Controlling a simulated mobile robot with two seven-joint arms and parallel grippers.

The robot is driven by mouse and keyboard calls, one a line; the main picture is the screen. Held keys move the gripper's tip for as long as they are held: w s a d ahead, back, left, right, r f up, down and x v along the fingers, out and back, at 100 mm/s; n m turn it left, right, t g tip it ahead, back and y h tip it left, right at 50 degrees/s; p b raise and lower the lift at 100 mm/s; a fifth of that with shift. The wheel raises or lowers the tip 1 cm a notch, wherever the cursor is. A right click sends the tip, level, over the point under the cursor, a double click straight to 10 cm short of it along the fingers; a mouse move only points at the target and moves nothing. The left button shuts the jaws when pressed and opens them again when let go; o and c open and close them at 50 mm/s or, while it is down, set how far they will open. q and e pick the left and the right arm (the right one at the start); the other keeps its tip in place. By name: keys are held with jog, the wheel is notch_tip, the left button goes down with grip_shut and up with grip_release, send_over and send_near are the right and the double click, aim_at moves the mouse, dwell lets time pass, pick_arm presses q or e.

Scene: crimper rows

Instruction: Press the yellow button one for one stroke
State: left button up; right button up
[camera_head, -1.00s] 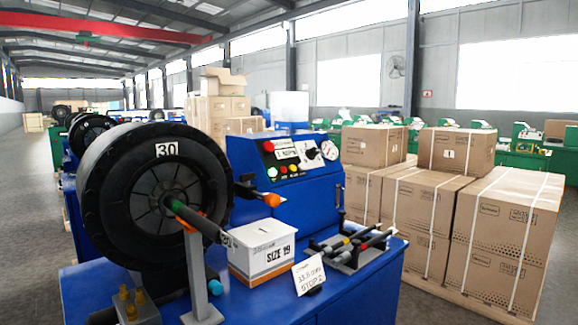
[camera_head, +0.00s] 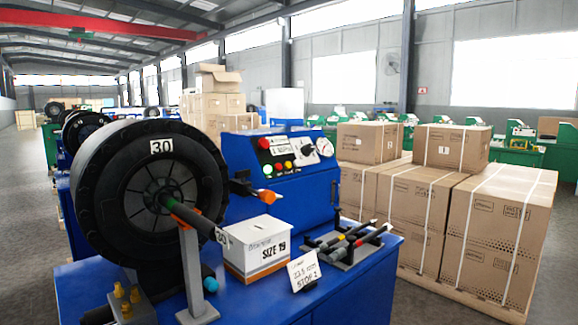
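The yellow button (camera_head: 289,165) is small and round, on the sloped front panel of the blue crimper machine (camera_head: 235,150). It is the right one of a short row, beside a red button (camera_head: 278,167) and a lit green button (camera_head: 267,168). A red knob (camera_head: 263,143) sits above them at the left, and a dark selector knob (camera_head: 308,150) and a round gauge (camera_head: 325,147) are to the right. Neither of my grippers is in view. Nothing covers the yellow button.
A large black reel-like ring marked 30 (camera_head: 100,190) stands at the left. A SIZE 19 box (camera_head: 256,247), a STOP 2 card (camera_head: 304,271) and a tool rack (camera_head: 345,245) occupy the blue bench (camera_head: 350,295). Strapped cartons (camera_head: 500,240) stand on the right; grey floor shows at left.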

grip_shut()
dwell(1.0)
